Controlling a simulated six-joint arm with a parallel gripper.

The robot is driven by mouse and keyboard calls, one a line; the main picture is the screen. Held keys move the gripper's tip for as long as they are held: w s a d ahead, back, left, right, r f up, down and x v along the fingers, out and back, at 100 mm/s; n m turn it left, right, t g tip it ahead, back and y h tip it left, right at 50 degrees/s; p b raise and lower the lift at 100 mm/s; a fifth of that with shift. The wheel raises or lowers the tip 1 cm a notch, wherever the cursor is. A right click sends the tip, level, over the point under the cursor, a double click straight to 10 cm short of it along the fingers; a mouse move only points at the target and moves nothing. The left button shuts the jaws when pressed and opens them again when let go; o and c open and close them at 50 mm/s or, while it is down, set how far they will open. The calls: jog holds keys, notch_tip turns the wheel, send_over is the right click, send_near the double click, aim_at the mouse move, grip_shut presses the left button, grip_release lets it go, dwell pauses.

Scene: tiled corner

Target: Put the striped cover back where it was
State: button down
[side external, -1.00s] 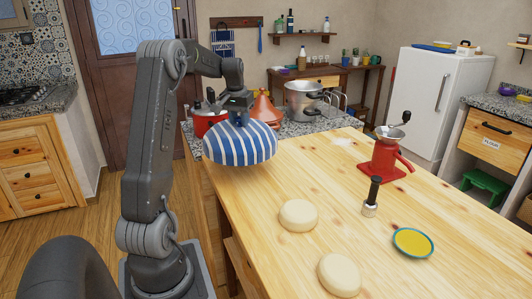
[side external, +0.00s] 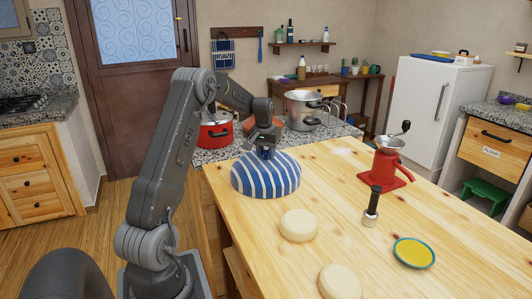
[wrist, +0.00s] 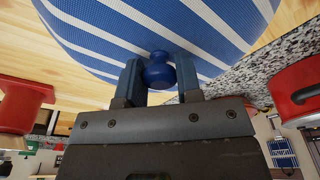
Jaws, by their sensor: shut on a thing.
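The blue-and-white striped cover (side external: 266,176) is a dome with a blue knob on top. It is at the far left part of the wooden table (side external: 330,180), low at the tabletop. I cannot tell whether its rim touches the wood, and what is under it is hidden. My gripper (side external: 265,151) is above it, shut on the knob. In the wrist view the two fingers (wrist: 158,78) stand on either side of the blue knob, and the striped cover (wrist: 110,30) fills the top of the picture.
A red pot (side external: 215,131) and a steel pot (side external: 302,109) are on the granite counter behind.

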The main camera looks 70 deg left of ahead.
jog(key=shift+f, duration=0.15)
jog(key=c, duration=0.8)
grip_release()
